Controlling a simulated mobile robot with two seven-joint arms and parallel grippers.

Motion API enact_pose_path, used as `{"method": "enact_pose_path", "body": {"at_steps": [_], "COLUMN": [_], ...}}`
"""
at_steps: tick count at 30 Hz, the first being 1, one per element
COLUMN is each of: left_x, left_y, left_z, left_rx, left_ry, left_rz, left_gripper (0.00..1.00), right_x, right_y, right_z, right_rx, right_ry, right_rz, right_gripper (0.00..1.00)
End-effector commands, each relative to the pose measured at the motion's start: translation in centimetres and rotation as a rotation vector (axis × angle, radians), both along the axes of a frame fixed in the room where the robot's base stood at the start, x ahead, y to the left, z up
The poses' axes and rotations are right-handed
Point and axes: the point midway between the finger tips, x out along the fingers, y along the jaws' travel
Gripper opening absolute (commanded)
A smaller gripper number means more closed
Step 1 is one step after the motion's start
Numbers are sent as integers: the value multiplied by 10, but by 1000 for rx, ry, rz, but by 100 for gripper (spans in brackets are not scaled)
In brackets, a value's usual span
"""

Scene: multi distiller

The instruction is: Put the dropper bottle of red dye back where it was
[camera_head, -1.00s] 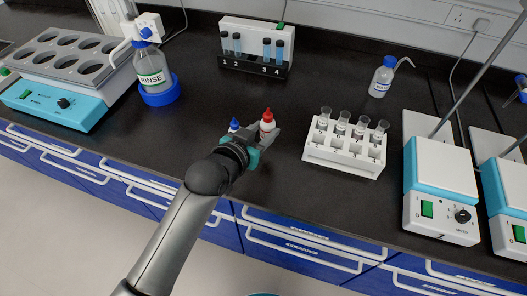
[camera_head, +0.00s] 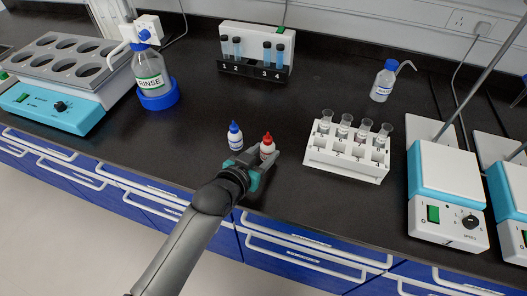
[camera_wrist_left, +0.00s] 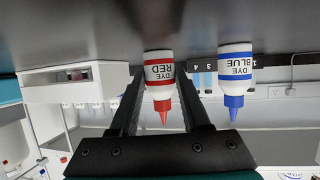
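The red dye dropper bottle (camera_head: 267,148), white with a red cap and red label, is upright between the fingers of my left gripper (camera_head: 264,161). In the left wrist view the picture is upside down; the red bottle (camera_wrist_left: 158,72) fills the space between the fingertips, and the gripper looks shut on it. Its base is at or just above the bench; I cannot tell whether it touches. The blue dye bottle (camera_head: 235,137) stands upright on the bench, left of the red one and slightly farther back, apart from the gripper. My right gripper is not in view.
A white rack (camera_head: 345,164) with several small vessels stands to the right. A stirrer (camera_head: 446,190) is far right. Bench around the dye bottles is clear.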

Motion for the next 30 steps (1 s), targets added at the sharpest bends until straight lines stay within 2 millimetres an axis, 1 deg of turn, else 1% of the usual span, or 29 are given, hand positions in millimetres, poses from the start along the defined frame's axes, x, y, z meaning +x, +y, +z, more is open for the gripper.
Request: {"method": "enact_pose_path", "body": {"at_steps": [1, 6, 13, 16, 20, 23, 30], "left_x": [0, 0, 0, 0, -11, -25, -64], "left_y": [0, 0, 0, 0, 6, 13, 34], "left_z": [1, 1, 1, 5, 9, 16, 34], "left_rx": [0, 0, 0, -1, 1, 1, 3], "left_ry": [-1, -1, -1, -2, 1, 1, 1], "left_rz": [0, 0, 0, 1, 1, 1, 0], "left_gripper": [54, 73, 74, 74, 74, 74, 74], "right_x": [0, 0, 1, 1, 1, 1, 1], "right_y": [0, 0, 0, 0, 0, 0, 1], "right_z": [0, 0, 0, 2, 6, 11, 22], "right_rx": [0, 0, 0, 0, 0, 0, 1], "right_ry": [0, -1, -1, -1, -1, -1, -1], "right_rz": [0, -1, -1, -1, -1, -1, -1], "right_gripper": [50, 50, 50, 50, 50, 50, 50]}}
